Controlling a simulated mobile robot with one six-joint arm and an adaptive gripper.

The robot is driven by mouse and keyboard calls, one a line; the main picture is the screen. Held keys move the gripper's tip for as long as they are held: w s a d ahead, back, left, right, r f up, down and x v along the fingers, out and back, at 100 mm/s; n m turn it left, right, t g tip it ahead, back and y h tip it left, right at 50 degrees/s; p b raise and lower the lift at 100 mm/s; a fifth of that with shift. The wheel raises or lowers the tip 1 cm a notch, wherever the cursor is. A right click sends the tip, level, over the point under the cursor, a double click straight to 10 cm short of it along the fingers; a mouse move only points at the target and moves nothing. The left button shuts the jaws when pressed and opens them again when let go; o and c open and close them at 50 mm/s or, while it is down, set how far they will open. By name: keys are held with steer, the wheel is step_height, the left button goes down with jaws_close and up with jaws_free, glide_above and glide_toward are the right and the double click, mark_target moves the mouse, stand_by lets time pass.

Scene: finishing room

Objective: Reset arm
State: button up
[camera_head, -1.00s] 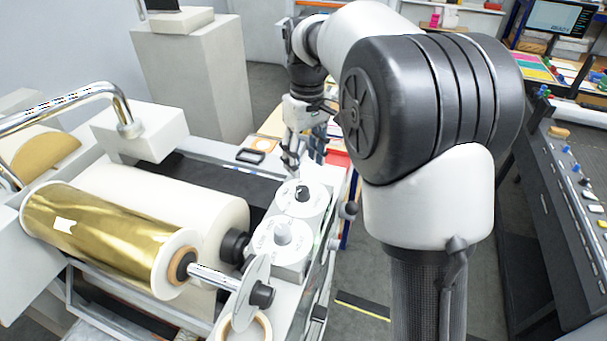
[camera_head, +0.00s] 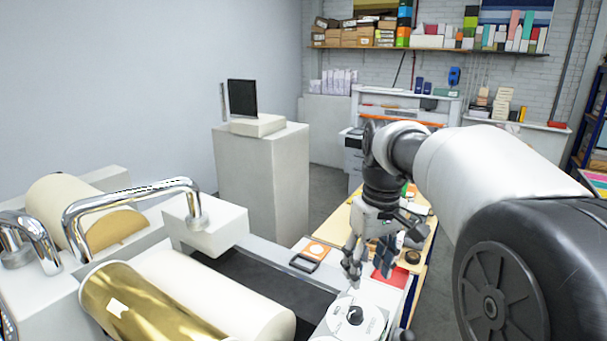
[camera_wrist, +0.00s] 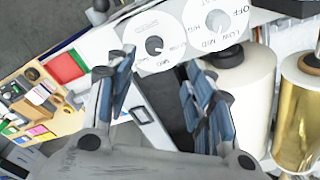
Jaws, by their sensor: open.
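My gripper (camera_head: 368,262) is open and empty, pointing down above the machine's side near the dial. In the wrist view its two blue-padded fingers (camera_wrist: 158,100) stand apart with nothing between them. A white dial (camera_head: 352,318) with a dark knob lies just below and in front of the gripper. In the wrist view two dials show beyond the fingertips, one with a dark knob (camera_wrist: 155,30) and one with a pale knob (camera_wrist: 232,12).
The gold foil roll (camera_head: 140,305) and a white roll (camera_head: 215,300) lie at the lower left. A chrome handle (camera_head: 130,190) rises above them. A wooden table (camera_head: 340,222) with small items stands behind the gripper. A pedestal (camera_head: 262,170) carries a monitor (camera_head: 243,97).

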steer(key=s+f+m+t, duration=0.1)
steer(key=s+m+t, duration=0.35)
steer(key=s, duration=1.95)
step_height(320, 180, down, 28)
steer(key=s+b, duration=0.2)
steer(key=b, duration=2.3)
steer(key=shift+a+f, duration=0.2)
steer(key=shift+f, duration=0.05)
steer(key=shift+n+g, duration=0.25)
steer(key=shift+c, duration=0.4)
